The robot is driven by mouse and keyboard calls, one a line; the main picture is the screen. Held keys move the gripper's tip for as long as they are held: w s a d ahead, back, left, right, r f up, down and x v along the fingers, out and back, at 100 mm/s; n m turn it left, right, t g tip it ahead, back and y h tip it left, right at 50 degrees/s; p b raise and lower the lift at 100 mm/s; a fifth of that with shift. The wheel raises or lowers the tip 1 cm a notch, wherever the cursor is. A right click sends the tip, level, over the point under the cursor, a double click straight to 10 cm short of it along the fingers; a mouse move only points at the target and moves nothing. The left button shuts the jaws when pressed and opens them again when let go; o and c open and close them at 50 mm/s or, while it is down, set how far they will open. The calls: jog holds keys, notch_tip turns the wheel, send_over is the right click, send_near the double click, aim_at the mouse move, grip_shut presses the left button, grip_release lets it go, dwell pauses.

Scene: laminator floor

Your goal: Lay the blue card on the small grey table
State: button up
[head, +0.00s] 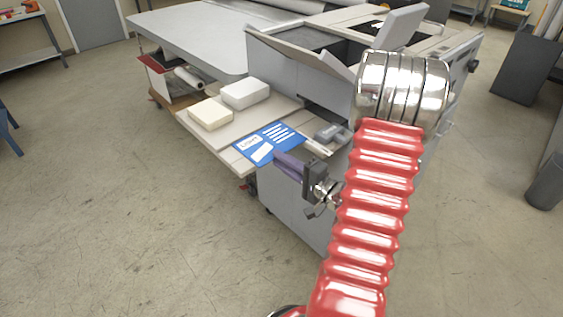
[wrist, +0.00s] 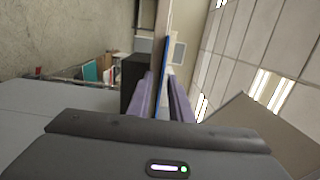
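The blue card (head: 270,143), with white print, is flat at the front end of a beige shelf on the grey machine. I cannot tell whether it rests on the shelf or is just above it. My gripper (head: 288,163), with purple fingers, is at the card's near edge. In the wrist view the card (wrist: 166,55) shows edge-on as a thin blue strip running between my fingers (wrist: 162,98), which are close together on both sides of it. My gripper looks shut on the card. I cannot make out a small grey table with certainty.
Two pale blocks, a cream one (head: 210,114) and a white one (head: 245,94), sit behind the card on the shelf (head: 222,138). A small grey object (head: 331,132) lies right of it. A large grey table (head: 195,38) stands behind.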

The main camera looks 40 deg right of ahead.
jog(key=shift+o, duration=0.4)
jog(key=shift+r, duration=0.1)
jog(key=shift+s+d, duration=0.1)
jog(key=s+d, duration=0.1)
jog(key=s, duration=1.2)
jog(key=shift+s, duration=0.25)
jog(key=shift+d, duration=0.1)
